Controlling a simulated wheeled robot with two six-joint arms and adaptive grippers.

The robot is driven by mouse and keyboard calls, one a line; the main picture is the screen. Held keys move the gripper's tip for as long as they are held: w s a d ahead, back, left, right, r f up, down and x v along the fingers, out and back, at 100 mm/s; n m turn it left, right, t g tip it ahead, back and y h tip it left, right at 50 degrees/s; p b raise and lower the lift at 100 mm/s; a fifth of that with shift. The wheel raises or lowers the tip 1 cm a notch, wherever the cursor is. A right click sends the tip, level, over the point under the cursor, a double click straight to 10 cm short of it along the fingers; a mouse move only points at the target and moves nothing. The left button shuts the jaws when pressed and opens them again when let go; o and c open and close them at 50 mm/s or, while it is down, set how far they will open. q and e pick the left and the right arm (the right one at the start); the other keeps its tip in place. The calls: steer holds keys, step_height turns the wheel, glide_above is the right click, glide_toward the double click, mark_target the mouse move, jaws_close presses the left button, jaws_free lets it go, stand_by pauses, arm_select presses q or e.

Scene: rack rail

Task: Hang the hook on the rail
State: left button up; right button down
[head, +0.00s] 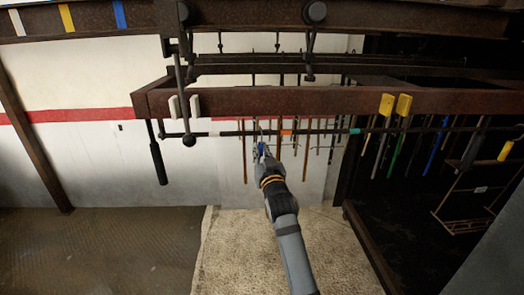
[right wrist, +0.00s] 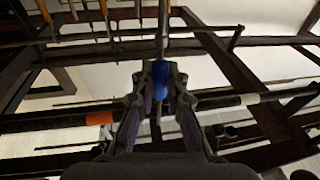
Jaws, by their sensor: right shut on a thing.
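My right gripper (head: 262,152) reaches up from below and is shut on a slim hook. In the right wrist view, the gripper's fingers (right wrist: 160,85) close around the hook's blue part (right wrist: 160,80), and a thin grey shaft (right wrist: 162,25) runs on beyond the fingertips. The rail (head: 225,133) is a long dark rod with coloured bands, below the rusty beam. In the head view the gripper and hook overlap the rail's line; I cannot tell whether the hook touches it. The rail with orange and white bands (right wrist: 245,99) crosses behind the fingers in the right wrist view. My left gripper is out of view.
A rusty beam (head: 300,101) spans just above the rail. A dark-handled tool (head: 158,160) hangs at the left and several thin rods hang to the right. Yellow clips (head: 404,104) sit on the beam at the right. The floor (head: 100,240) at lower left is clear.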

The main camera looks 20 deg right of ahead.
steer(key=shift+s+a+r, duration=0.1)
steer(key=shift+s+a, duration=0.05)
steer(key=shift+s, duration=0.05)
steer(key=shift+w+d, duration=0.2)
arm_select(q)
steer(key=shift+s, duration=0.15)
arm_select(e)
steer(key=shift+f, duration=0.25)
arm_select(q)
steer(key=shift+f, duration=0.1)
arm_select(e)
steer(key=c, duration=1.8)
jaws_free()
steer(key=shift+a, duration=0.1)
steer(key=o, duration=0.5)
